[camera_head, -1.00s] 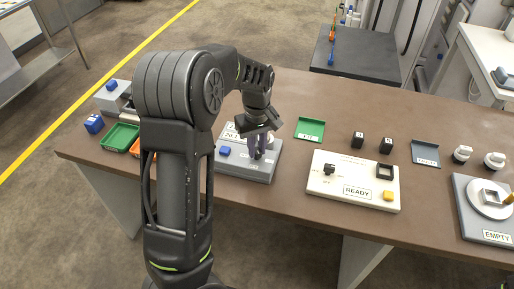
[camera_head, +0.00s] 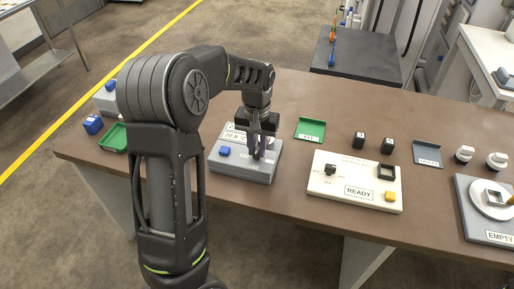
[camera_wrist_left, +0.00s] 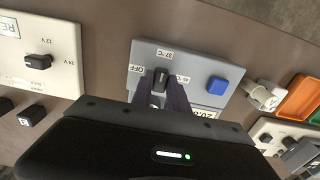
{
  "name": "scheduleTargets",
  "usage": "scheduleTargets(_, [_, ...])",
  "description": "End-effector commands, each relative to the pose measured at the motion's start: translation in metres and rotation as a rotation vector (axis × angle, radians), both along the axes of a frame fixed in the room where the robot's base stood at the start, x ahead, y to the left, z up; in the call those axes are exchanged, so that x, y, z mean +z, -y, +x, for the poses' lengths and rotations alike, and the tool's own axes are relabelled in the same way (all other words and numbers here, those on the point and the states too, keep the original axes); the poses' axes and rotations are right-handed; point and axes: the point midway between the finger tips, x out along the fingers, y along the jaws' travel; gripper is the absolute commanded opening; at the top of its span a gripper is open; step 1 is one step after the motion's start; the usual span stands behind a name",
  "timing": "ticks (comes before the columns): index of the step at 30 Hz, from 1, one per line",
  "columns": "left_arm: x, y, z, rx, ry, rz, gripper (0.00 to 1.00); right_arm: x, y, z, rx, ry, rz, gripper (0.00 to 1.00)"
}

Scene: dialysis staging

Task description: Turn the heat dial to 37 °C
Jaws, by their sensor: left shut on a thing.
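The grey heater box (camera_head: 240,172) stands on the brown table in the head view, with a blue button (camera_head: 225,151) and a temperature display (camera_head: 235,134) that seems to read about 20 °C. In the wrist view, the black heat dial (camera_wrist_left: 160,80) sits among the labels OFF, 37 °C (camera_wrist_left: 168,53) and 45 °C. The dial's long shape runs roughly toward the 37 °C label; its pointer mark is not clear. My left gripper (camera_head: 257,150) is shut on the dial, with its fingers (camera_wrist_left: 160,98) on either side. My right gripper is not in view.
To the right stand a white READY panel (camera_head: 330,199) with a knob and yellow button, and a grey EMPTY scale (camera_head: 474,226). Green trays (camera_head: 310,128), a grey tray (camera_head: 427,153) and black blocks lie around. Bare table lies behind the heater box.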

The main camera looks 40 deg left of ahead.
Motion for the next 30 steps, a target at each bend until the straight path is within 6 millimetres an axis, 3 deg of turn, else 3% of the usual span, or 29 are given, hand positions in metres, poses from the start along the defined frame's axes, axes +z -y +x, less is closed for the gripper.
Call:
scheduleTargets(11, [0.0011, -0.0007, 0.0009, -0.006, 0.004, 0.001, 0.0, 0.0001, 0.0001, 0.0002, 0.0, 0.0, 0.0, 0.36])
scheduleTargets(12, [0.0011, -0.0008, 0.0009, -0.006, 0.004, 0.001, 0.21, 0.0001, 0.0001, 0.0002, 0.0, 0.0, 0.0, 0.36])
scheduleTargets(20, [0.0006, -0.0004, 0.0005, -0.006, 0.002, 0.001, 0.42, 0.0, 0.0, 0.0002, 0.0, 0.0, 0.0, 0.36])
scheduleTargets(30, [0.0042, -0.0002, 0.0008, -0.006, 0.003, 0.001, 0.42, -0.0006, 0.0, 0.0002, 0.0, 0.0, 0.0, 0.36])
